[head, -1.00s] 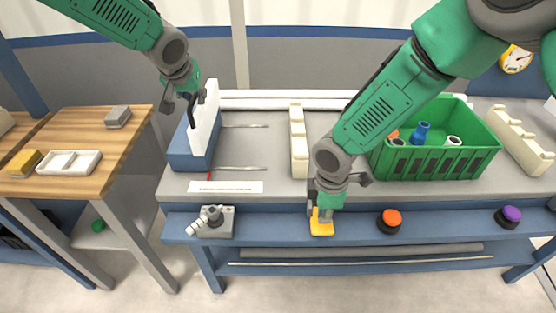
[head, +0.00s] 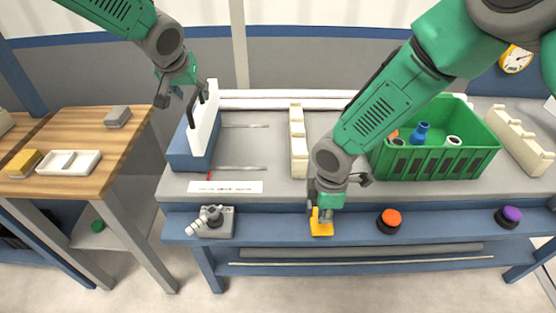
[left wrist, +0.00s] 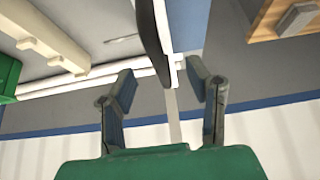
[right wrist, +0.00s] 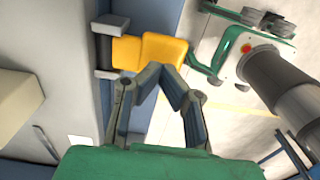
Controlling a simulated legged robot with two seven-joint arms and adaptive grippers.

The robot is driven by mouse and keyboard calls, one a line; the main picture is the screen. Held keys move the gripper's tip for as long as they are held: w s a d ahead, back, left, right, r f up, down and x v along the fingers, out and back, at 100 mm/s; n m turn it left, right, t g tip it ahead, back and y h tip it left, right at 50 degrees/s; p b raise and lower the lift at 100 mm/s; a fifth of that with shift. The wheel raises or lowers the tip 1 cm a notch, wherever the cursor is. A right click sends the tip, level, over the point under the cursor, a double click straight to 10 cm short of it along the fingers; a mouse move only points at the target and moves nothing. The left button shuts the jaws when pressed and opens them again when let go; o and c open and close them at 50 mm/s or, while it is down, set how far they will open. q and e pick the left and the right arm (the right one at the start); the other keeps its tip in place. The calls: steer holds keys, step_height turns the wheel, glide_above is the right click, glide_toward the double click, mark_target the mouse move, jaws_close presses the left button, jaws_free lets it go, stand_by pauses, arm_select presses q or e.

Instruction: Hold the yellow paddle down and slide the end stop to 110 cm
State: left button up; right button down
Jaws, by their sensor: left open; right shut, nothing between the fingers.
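The yellow paddle (head: 321,228) is at the front blue ledge. In the right wrist view the yellow paddle (right wrist: 163,52) lies just beyond my fingertips. My right gripper (right wrist: 168,70) is shut and empty, at the paddle; whether it presses it is unclear. The end stop, a blue block (head: 187,150) with a tall white plate (head: 205,125), stands at the left of the bench. A black handle (head: 190,112) is on its side. My left gripper (left wrist: 160,80) is open, with its fingers on either side of the handle's tip in its wrist view. The white scale strip (head: 225,187) has unreadable marks; a red pointer (head: 209,176) is near its left part.
Thin slots (head: 242,168) run right from the end stop. A cream notched rack (head: 298,145) stands mid-bench, with a green bin (head: 435,160) further right. Orange (head: 390,218) and purple (head: 509,214) knobs and a grey clamp-like device (head: 212,222) sit on the front ledge.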

arm_select(q)
steer(key=shift+v, duration=2.3)
arm_select(e)
steer(key=shift+r, duration=0.3)
step_height(320, 180, up, 9)
steer(key=shift+r, duration=0.2)
